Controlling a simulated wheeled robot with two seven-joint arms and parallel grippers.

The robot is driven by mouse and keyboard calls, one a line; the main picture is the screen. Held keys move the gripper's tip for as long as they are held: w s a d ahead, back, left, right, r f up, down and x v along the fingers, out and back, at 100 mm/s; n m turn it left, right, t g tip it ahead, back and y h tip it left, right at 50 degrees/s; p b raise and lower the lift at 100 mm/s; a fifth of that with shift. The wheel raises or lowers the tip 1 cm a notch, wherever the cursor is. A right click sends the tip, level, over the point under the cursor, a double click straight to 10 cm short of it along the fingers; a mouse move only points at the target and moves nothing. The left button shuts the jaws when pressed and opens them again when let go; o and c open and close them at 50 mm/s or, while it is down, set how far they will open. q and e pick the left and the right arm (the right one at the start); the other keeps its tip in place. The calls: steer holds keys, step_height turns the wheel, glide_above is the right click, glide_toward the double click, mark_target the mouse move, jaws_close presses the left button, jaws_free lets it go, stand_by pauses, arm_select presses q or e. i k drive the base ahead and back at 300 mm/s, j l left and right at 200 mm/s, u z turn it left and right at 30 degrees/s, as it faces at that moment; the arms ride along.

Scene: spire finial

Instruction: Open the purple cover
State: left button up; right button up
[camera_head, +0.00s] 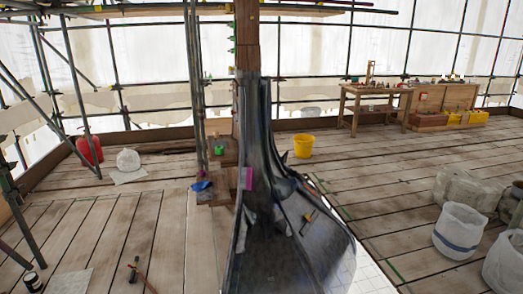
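A small purple cover (248,178) shows as an upright magenta patch on the left part of the tall dark spire piece (268,215) in the middle of the view. It looks like a flat panel. At this size I cannot tell whether it is open or closed, or how it is hinged. Neither my left nor my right gripper can be made out in the head view, and nothing is seen touching the cover.
A blue item (201,186) and a green item (219,148) are left of the spire. A yellow bucket (303,146) stands behind it. White sacks (459,229) stand at right. A red-handled tool (138,274) lies on the left floor, with open planks around it.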

mark_target(246, 179)
steer(key=i+l+u, duration=0.15)
steer(key=i+l, duration=0.2)
steer(key=i+l+u, duration=0.1)
steer(key=i+l, duration=0.2)
steer(key=l, duration=0.2)
steer(key=i+l+u, duration=0.15)
steer(key=i+l, duration=0.15)
steer(key=l, duration=0.15)
steer(key=i+l+z, duration=0.15)
steer(key=i+l, duration=0.25)
steer(key=i+l+z, duration=0.1)
steer(key=i+l, duration=0.25)
steer(key=i, duration=0.25)
steer(key=i+l+z, duration=0.15)
steer(key=i+l, duration=0.15)
steer(key=i, duration=0.2)
steer(key=i+l+z, duration=0.15)
steer(key=i, duration=0.35)
steer(key=l, duration=0.1)
